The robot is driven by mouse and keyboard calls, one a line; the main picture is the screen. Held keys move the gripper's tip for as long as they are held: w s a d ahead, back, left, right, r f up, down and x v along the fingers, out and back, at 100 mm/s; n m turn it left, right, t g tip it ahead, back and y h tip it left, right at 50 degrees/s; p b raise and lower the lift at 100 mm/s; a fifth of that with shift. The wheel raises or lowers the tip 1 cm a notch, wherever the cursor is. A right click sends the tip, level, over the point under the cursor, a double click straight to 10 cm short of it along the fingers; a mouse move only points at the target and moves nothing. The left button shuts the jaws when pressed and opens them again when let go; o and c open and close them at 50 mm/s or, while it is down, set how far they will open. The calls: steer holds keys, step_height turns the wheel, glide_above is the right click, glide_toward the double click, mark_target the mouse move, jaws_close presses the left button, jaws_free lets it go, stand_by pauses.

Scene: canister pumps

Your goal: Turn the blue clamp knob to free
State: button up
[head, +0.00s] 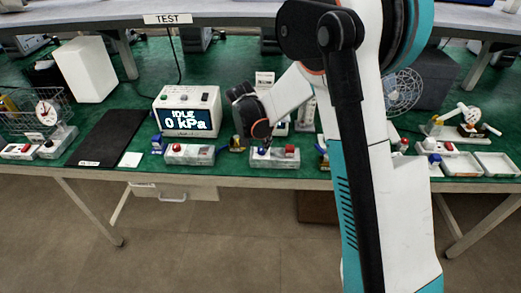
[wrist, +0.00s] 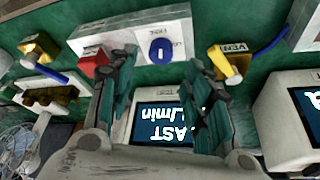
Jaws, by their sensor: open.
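The blue clamp knob (wrist: 160,50) is a round blue dial with a pale mark on its face, on a light panel (wrist: 118,38) in the wrist view. In the head view it shows only as a small blue spot (head: 262,151) under my gripper (head: 257,136), on a white control box (head: 275,161) at the bench's front edge. My gripper (wrist: 160,68) is open, with one finger on each side of the knob in the wrist view. Nothing is held. I cannot tell whether the fingers touch the knob. Small lettering beside the knob is not readable.
A red knob (wrist: 94,62) sits close beside one finger. A yellow valve (wrist: 222,64) by a VENT label is near the other finger. A display (wrist: 172,122) reading "LAST" lies behind the fingers. A monitor (head: 187,111) reading "IDLE 0 kPa" stands left of my gripper.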

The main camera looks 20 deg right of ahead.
mark_target(261, 149)
steer(key=b+x, duration=0.1)
steer(key=x, duration=0.4)
steer(key=c, duration=1.1)
